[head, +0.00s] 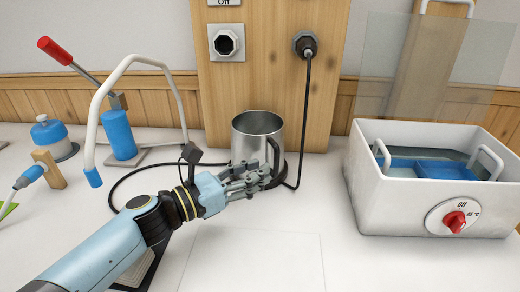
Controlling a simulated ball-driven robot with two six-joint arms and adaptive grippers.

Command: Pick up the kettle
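The kettle (256,126) is an open-topped steel jug with a dark handle on its right side. It stands upright on a dark base at the foot of the wooden panel, in the middle of the head view. My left gripper (262,176) is in front of the kettle's lower right part, by the lower end of its handle (275,152). The fingers overlap the handle in the picture. I cannot tell whether they touch it or close on it. My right gripper is not in view.
A black cable runs from the base to a plug (305,45) on the panel. A white water bath (395,205) with a red knob stands right. A blue pump (118,135) with a red-handled lever and a blue-lidded jar (50,135) stand left. The front middle counter is clear.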

